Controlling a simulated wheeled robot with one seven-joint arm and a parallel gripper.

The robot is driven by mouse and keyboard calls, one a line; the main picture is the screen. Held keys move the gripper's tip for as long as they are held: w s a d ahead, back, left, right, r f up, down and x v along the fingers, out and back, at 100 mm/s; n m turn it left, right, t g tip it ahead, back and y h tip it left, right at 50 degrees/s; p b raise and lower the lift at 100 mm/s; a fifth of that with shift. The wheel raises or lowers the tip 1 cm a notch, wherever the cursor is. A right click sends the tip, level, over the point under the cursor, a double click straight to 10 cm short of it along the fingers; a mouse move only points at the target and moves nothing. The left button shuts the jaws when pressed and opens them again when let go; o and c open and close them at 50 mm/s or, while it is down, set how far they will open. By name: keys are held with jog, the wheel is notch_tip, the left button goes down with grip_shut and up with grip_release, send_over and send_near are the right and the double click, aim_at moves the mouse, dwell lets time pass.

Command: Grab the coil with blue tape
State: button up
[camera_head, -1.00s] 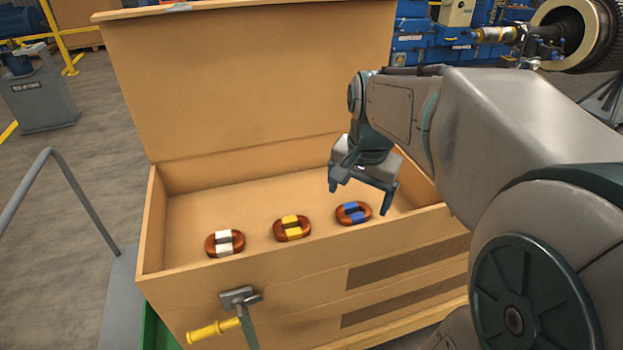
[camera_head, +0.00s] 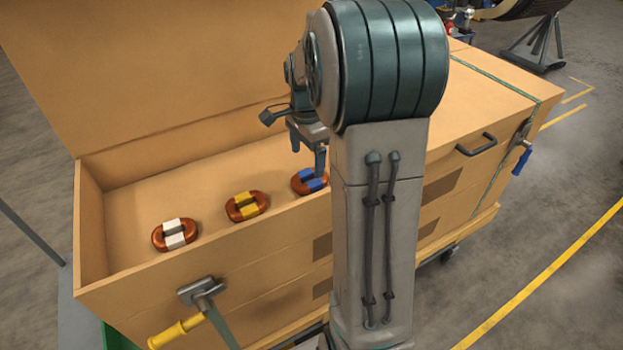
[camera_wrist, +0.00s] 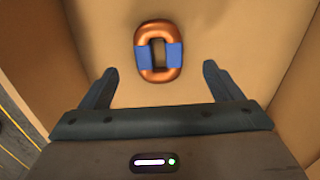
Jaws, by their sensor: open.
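The coil with blue tape (camera_head: 309,181) lies on the floor of the open wooden crate, the rightmost of three coils, partly hidden by my arm in the head view. In the wrist view the same copper coil (camera_wrist: 158,52) lies flat, with blue tape on both long sides. My gripper (camera_wrist: 158,85) is open and empty, its two fingers spread wider than the coil. The coil sits ahead of the fingertips, roughly centred between them and apart from them. In the head view my gripper (camera_head: 294,137) hangs above the coil, one finger in front of it.
A coil with yellow tape (camera_head: 246,206) and a coil with white tape (camera_head: 175,234) lie to the left in the crate (camera_head: 90,225). The crate's front wall stands close to the coils.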

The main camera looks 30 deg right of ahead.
aim_at(310, 174)
jog(key=f, duration=0.4)
jog(key=f+p, duration=0.1)
jog(key=f, duration=0.1)
jog(key=shift+s+d+f, duration=0.1)
jog(key=shift+d+f, duration=0.15)
jog(key=shift+d, duration=0.1)
jog(key=c, duration=1.3)
